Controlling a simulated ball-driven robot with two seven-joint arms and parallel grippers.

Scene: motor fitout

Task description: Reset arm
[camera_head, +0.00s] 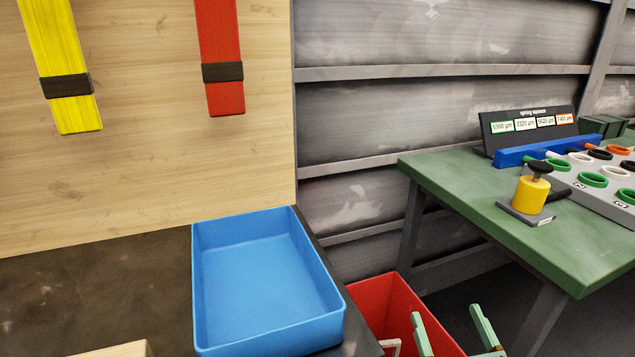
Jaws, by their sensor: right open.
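My right gripper (452,331) shows at the bottom of the head view, right of centre. Its two pale green fingers stand apart with nothing visible between them. It is in front of a red bin (385,305) on the floor side of the dark table. The rest of the right arm is cut off by the lower edge. My left gripper is not in view.
An empty blue tray (265,285) sits on the dark table (100,290). A yellow bar (62,60) and a red bar (220,50) hang on the wooden wall. A green table (480,200) at right carries a yellow cylinder (530,194), several coloured rings and a label stand (528,125).

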